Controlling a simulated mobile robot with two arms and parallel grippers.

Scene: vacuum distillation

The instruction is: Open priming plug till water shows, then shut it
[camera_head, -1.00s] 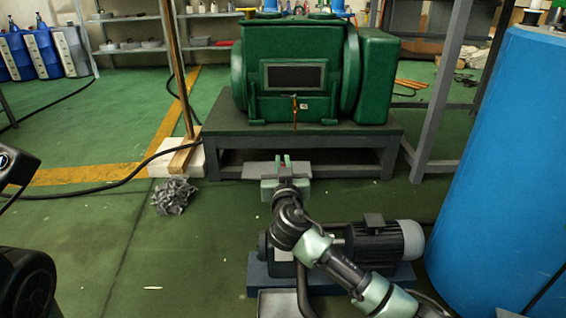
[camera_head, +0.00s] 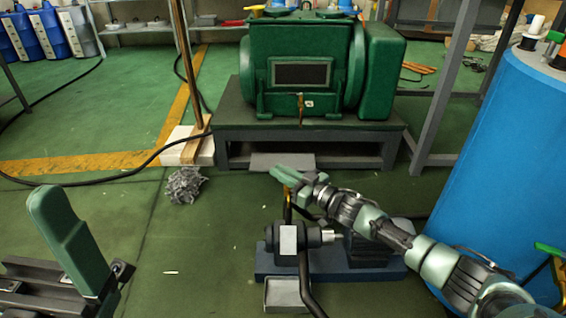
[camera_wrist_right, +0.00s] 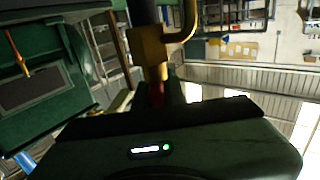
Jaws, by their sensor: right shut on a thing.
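The small pump (camera_head: 318,236) with its motor sits on a blue base low in the head view. A yellow brass fitting (camera_head: 288,208) rises from it. My right gripper (camera_head: 284,176) is at the top of this fitting. In the right wrist view, a dark red part (camera_wrist_right: 156,93), apparently the priming plug, is between the fingers against the yellow fitting (camera_wrist_right: 150,50). The gripper is shut on it. I see no water there. My left gripper (camera_head: 68,240) is at the lower left, away from the pump; whether it is open cannot be told.
A blue drum (camera_head: 500,170) stands at the right. A large green machine (camera_head: 305,70) on a grey stand (camera_head: 310,147) is behind the pump. A grey tray (camera_head: 284,293) lies in front.

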